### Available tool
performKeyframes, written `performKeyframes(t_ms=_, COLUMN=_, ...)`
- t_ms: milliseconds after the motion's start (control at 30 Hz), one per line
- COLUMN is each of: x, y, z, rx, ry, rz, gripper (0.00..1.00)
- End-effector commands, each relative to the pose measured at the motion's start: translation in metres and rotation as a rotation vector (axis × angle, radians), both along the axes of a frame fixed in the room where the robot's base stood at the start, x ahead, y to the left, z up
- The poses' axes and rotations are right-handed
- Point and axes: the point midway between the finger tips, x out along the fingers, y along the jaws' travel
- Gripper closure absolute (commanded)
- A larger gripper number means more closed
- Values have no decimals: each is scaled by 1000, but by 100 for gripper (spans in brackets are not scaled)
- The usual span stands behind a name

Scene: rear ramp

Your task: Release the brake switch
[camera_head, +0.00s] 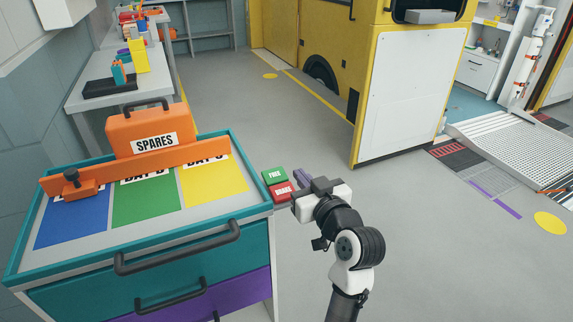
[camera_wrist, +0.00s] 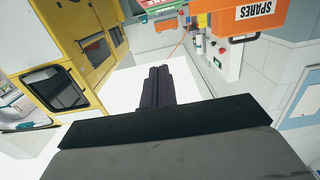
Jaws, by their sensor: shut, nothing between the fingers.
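The brake switch sits at the right side of the teal cart (camera_head: 257,190). It has a green part marked FREE (camera_head: 274,176) and a red part marked BRAKE (camera_head: 281,192) nearer to me. My gripper (camera_head: 302,177) is just right of the switch in the head view. Its dark fingers are shut together and empty. I cannot tell whether they touch the switch, or which part is pressed in. In the wrist view the shut fingers (camera_wrist: 157,78) point forward over a pale surface, and the switch is not seen there.
An orange case marked SPARES (camera_head: 150,131) and an orange bar (camera_head: 130,167) are on the cart top, with blue, green and yellow panels. A yellow vehicle (camera_head: 383,60) stands behind. A bench (camera_head: 75,101) is at the back left.

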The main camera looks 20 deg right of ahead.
Motion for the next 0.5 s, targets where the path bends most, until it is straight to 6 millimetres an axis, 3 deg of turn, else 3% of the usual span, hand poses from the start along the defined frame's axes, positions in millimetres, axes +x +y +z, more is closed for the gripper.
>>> performKeyframes(t_ms=333, x=0, y=-1, z=0, rx=1, ry=2, rz=-1, gripper=100)
performKeyframes(t_ms=500, x=14, y=0, z=0, rx=1, ry=2, rz=0, gripper=100)
